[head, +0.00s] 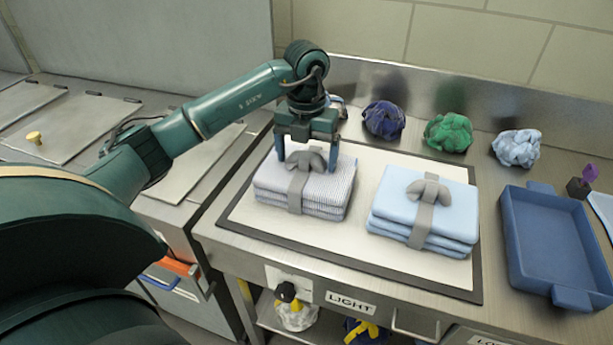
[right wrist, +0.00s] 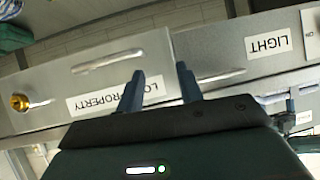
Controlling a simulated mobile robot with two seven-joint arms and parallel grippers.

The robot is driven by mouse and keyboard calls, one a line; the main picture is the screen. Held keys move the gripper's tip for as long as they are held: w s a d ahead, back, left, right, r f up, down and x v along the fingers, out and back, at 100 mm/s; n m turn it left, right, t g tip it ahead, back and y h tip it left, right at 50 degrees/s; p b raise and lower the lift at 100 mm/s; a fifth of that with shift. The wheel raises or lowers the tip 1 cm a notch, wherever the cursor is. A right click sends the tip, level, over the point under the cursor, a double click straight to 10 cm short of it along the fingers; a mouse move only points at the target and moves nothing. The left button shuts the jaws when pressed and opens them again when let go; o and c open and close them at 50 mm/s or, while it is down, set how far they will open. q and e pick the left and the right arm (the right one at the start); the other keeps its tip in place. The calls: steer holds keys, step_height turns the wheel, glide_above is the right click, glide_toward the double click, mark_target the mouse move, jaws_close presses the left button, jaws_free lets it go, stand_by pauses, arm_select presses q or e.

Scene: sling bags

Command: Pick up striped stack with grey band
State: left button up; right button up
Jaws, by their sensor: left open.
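The striped stack (head: 335,193) is folded cloth with thin stripes, tied by a grey band (head: 296,190) with a knot on top. It lies on the left part of the white, dark-edged mat (head: 375,160). My left gripper (head: 307,156) points down over it, open. Its fingers stand apart on either side of the grey knot; I cannot tell whether they touch it. In the right wrist view my right gripper (right wrist: 160,88) has its fingers apart with nothing between them, in front of a drawer labelled "LOST PROPERTY" (right wrist: 110,85).
A light blue stack (head: 455,215) with a grey band lies to the right on the mat. Dark blue (head: 384,120), green (head: 448,132) and pale blue (head: 517,148) cloth bundles sit behind. A blue tray (head: 550,240) stands at the right. A "LIGHT" label (head: 351,302) is on the counter's front.

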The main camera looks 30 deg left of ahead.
arm_select(q)
steer(key=shift+c, duration=0.2)
steer(key=shift+r, duration=0.1)
jaws_close()
stand_by(0.5)
